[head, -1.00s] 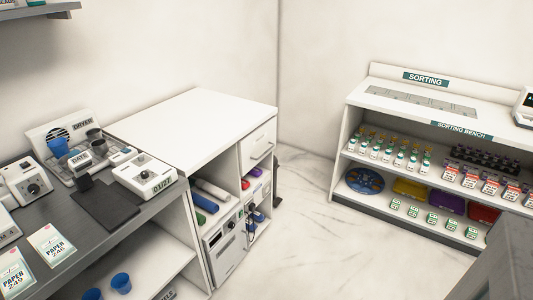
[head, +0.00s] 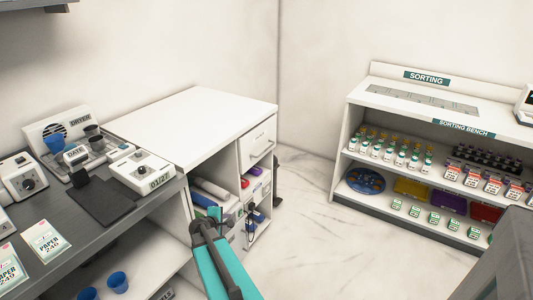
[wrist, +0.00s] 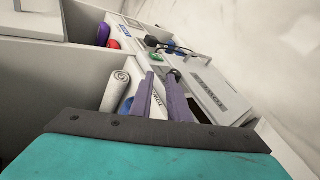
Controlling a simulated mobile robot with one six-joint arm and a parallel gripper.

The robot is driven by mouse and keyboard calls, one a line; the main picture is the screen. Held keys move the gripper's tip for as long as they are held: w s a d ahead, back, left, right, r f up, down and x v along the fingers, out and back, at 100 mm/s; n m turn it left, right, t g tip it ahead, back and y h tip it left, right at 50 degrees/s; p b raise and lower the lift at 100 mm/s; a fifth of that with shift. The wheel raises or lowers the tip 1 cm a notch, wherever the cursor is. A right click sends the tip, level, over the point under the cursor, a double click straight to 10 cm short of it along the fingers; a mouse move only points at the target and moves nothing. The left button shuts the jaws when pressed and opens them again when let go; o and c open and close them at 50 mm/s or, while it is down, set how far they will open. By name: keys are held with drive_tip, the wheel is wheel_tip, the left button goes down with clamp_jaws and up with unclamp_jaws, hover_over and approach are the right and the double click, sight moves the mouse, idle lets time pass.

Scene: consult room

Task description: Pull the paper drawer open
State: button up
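A white drawer front (head: 258,141) with a bar handle (head: 263,152) is at the upper right of the white cabinet (head: 205,117) in the head view. It looks shut, flush with the cabinet front. My gripper (head: 207,213) is in front of the cabinet, lower and left of the handle and apart from it, and hides part of the lower front. In the wrist view its two purple fingers (wrist: 161,92) stand apart with a narrow gap and nothing clearly held. A pale panel with small dark lettering (wrist: 207,92) is to their right; I cannot tell whether it is the drawer.
Rolls (head: 209,190) lie in a cabinet compartment near my gripper, and red and purple items fill the narrow shelves under the drawer. A grey bench (head: 128,222) with a dryer is at left. The floor (head: 315,215) towards the sorting bench (head: 390,93) is clear.

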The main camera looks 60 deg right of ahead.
drive_tip(key=d+r+n+t+h, duration=0.1)
drive_tip(key=d+r+n+h, duration=0.15)
drive_tip(key=d+r, duration=0.95)
drive_tip(key=n+t+h+b, duration=0.1)
drive_tip(key=n+h, duration=0.1)
drive_tip(key=h, duration=0.1)
approach(266, 150)
drive_tip(key=a, duration=0.2)
drive_tip(key=shift+s+a+r+y, duration=0.25)
drive_tip(key=shift+s+a+r, duration=0.05)
drive_tip(key=shift+s+r, duration=0.2)
drive_tip(key=shift+w+d, duration=0.1)
drive_tip(key=shift+d, duration=0.05)
drive_tip(key=shift+p+x, duration=0.6)
drive_tip(key=shift+x, duration=6.15)
drive_tip(key=shift+f, duration=0.15)
